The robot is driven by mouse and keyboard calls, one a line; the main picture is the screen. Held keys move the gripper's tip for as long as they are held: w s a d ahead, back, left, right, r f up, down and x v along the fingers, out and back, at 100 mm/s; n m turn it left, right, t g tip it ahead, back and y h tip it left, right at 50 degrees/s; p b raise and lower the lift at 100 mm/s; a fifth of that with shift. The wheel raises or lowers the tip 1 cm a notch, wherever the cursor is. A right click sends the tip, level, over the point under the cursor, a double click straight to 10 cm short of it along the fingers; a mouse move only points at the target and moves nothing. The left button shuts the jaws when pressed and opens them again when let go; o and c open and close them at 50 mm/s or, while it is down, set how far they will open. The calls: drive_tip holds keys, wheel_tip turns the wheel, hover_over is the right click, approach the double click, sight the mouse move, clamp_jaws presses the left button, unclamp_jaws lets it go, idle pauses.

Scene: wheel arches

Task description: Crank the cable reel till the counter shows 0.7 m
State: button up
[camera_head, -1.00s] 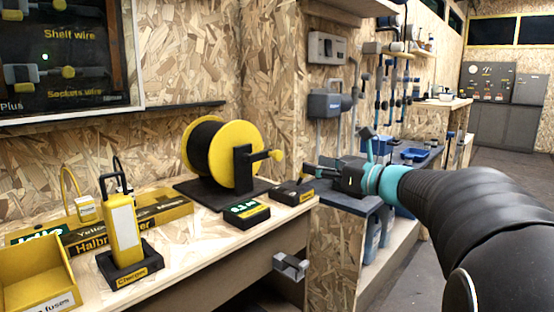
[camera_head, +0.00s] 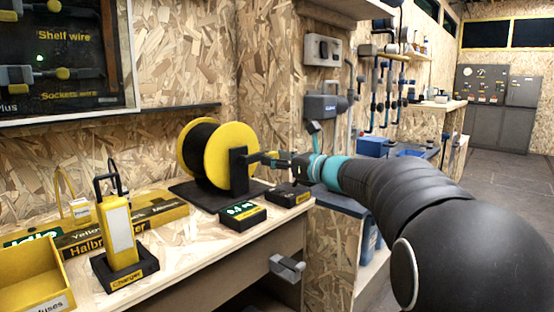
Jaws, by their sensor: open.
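The yellow cable reel (camera_head: 229,152) with dark cable wound on it stands on a black base (camera_head: 205,196) on the wooden bench. Its crank (camera_head: 254,159) sticks out to the right from the black upright. My gripper (camera_head: 273,160) is open, with its fingers at the crank's outer end. The fingers largely hide the yellow knob, and I cannot tell whether they touch it. The counter (camera_head: 242,214), a black box with a green display, sits in front of the reel. Its digits are too small to read surely.
A grey vise-like fitting (camera_head: 287,267) juts from the bench front.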

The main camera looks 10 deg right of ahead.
clamp_jaws()
drive_tip(key=shift+m, duration=0.3)
